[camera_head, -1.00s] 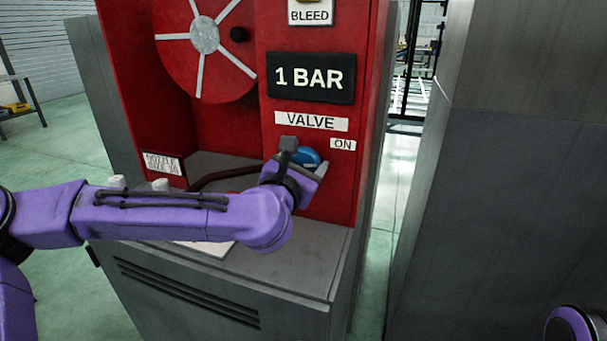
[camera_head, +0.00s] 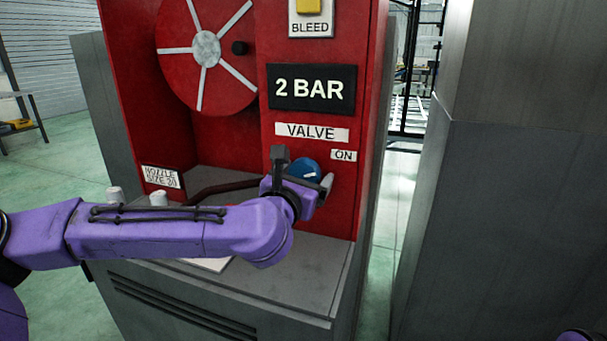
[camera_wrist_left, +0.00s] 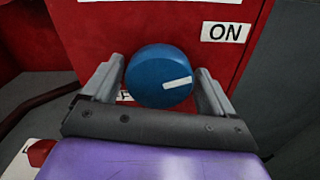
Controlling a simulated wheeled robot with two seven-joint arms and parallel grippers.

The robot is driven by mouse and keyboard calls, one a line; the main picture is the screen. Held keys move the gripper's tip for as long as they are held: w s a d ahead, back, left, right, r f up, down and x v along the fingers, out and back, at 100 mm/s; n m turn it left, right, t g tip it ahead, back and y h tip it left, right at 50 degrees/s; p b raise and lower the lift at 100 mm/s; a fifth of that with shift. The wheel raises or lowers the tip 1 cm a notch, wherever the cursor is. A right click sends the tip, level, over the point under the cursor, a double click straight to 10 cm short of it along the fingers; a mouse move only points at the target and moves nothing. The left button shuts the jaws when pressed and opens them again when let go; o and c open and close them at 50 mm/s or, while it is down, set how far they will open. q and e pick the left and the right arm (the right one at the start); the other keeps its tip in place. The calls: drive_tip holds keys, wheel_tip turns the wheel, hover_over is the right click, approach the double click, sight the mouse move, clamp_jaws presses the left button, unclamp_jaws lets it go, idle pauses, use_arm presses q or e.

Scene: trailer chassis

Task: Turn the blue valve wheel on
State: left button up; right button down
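The blue valve wheel (camera_head: 307,168) sits on the red panel below the VALVE label (camera_head: 311,132), with the ON label (camera_head: 343,155) to its upper right. In the left wrist view the wheel (camera_wrist_left: 155,76) has a white mark pointing right and slightly up. My left gripper (camera_head: 303,170) has one finger on each side of the wheel. In the wrist view the fingers (camera_wrist_left: 160,68) stand slightly apart from its rim, so the gripper looks open around it. A label left of the wheel is mostly hidden. Of my right arm, only a sliver shows at the lower right corner.
The display (camera_head: 311,88) above reads 2 BAR. A yellow BLEED button (camera_head: 307,6) is at the top, and a red reel (camera_head: 207,50) is to the left. A grey ledge (camera_head: 285,270) lies below my left arm. A tall grey cabinet (camera_head: 500,220) stands at right.

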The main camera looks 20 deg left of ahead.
use_arm(q)
drive_tip(key=shift+r, duration=0.15)
drive_tip(key=shift+s, duration=0.15)
drive_tip(key=s+b, duration=0.1)
drive_tip(key=s, duration=0.9)
drive_tip(key=shift+a+b, duration=0.25)
drive_tip(key=shift+b, duration=0.15)
drive_tip(key=shift+s, duration=0.1)
